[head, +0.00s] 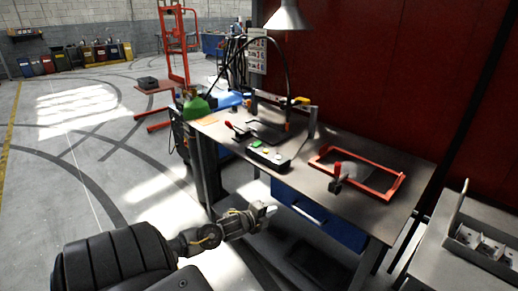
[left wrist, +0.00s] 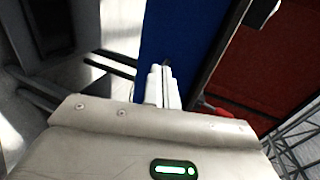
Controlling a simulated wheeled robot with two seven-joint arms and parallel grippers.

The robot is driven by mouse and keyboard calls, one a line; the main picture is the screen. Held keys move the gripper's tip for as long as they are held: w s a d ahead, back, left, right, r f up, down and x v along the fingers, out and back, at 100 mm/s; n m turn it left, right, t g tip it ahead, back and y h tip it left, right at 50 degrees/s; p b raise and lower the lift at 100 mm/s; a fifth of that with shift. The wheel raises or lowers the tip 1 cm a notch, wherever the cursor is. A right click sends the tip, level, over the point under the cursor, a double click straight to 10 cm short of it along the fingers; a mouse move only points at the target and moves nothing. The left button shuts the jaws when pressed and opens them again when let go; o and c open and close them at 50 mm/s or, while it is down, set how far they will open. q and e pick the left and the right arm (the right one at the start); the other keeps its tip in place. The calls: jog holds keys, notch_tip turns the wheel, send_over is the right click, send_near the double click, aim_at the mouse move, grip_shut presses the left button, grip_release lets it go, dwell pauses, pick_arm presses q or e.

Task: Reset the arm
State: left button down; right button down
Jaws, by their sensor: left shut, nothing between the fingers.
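My left arm comes in from the lower left in the head view. Its gripper (head: 268,210) hangs in front of the workbench, below the level of the bench top and apart from it. The fingers are closed together with nothing between them. In the left wrist view the closed fingers (left wrist: 162,86) point away from the camera, with a blue surface behind them. My right gripper is in neither view.
The workbench (head: 228,130) carries a button box (head: 268,154), a red frame (head: 385,193) and red-handled clamps. A blue drawer (head: 320,216) sits under it. A grey table (head: 447,262) stands at the right. The floor at left is clear.

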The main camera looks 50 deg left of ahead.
pick_arm(q)
jog(key=shift+v, duration=2.2)
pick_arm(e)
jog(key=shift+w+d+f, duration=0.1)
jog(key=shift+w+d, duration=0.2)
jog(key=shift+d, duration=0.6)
pick_arm(q)
jog(key=shift+d, duration=0.15)
